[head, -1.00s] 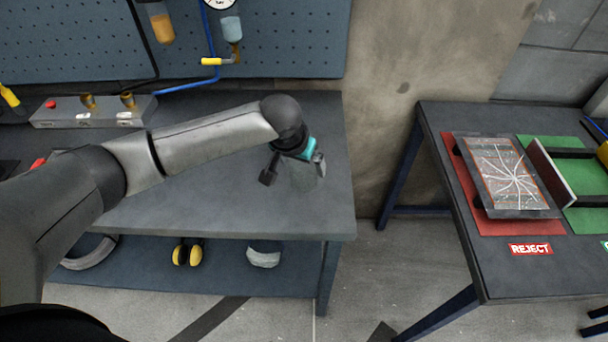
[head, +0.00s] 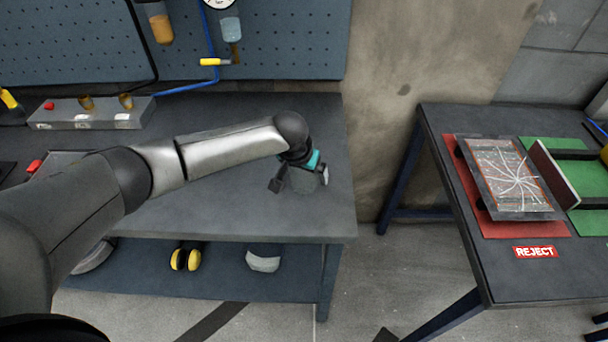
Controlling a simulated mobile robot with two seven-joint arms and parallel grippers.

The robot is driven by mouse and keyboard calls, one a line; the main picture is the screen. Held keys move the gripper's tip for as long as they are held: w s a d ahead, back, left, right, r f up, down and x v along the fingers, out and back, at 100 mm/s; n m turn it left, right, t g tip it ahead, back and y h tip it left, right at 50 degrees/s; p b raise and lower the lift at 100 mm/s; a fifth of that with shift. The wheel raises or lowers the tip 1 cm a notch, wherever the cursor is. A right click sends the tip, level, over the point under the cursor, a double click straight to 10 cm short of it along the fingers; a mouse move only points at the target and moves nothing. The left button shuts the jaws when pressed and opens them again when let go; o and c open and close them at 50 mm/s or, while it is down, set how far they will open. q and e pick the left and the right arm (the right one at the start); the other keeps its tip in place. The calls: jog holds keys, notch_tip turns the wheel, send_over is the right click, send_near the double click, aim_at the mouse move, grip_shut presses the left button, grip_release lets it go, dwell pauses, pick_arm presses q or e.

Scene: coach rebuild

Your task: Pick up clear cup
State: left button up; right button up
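The clear cup (head: 306,186) is a faint, see-through shape on the grey workbench (head: 230,215), near its right end. My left gripper (head: 300,182) reaches in from the left and is over the cup. Its two dark fingers are spread, one on the cup's left and one on its right, with a teal band above them. The fingers look open around the cup; I cannot tell whether they touch it. The cup's upper part is partly hidden by the gripper. My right gripper is not in view.
A grey box with a red button (head: 70,116) stands at the bench's back left. A lower shelf (head: 220,278) holds yellow-black items (head: 186,258) and a pale rounded piece (head: 263,262). A second table (head: 510,270) at right bears a cracked panel (head: 512,180) on a red mat.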

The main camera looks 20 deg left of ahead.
pick_arm(q)
jog(key=c, duration=1.1)
